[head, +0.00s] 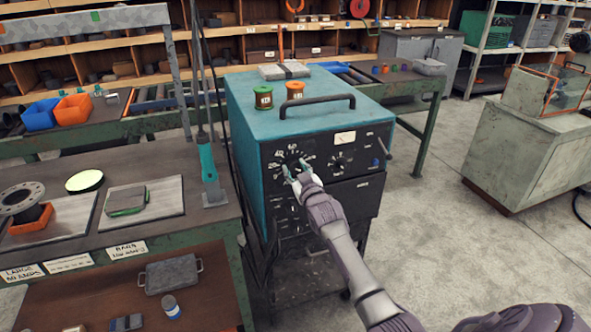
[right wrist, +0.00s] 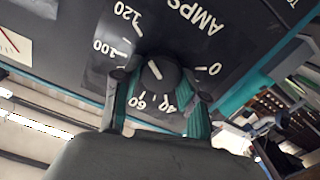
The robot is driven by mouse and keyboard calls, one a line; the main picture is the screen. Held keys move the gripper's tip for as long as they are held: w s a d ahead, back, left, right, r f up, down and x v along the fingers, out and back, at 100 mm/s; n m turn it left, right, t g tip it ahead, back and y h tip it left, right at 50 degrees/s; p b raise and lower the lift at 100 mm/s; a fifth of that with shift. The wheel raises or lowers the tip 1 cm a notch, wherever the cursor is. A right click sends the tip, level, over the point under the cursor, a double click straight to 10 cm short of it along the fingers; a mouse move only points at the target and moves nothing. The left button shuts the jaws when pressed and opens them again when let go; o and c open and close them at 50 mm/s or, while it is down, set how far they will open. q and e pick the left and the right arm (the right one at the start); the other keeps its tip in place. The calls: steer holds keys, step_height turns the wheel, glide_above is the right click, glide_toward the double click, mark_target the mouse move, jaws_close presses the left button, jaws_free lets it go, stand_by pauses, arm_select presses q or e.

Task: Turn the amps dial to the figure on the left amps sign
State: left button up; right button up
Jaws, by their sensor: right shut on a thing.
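The amps dial (right wrist: 157,75) is a dark round knob with a white line, on the black front panel of the teal welding machine (head: 250,133). My right gripper (head: 296,172) is shut on the dial; in the right wrist view its teal fingers (right wrist: 158,98) sit on either side of the knob. Figures 0, 40, 60, 100 and 120 ring the knob. Which figure the line marks is unclear. The left amps sign (head: 22,272) is a white card at the workbench's front edge; its figure is too small to read surely. My left gripper is not in view.
Two spools, green (head: 263,97) and orange (head: 295,90), stand on the machine near its handle (head: 317,103). The workbench (head: 165,160) at left holds a flanged pipe (head: 22,203) and plates. A grey cabinet (head: 520,150) stands right; the floor between is clear.

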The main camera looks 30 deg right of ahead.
steer(key=shift+f, duration=0.15)
steer(key=o, duration=1.1)
steer(key=shift+o, duration=0.2)
steer(key=v, duration=1.2)
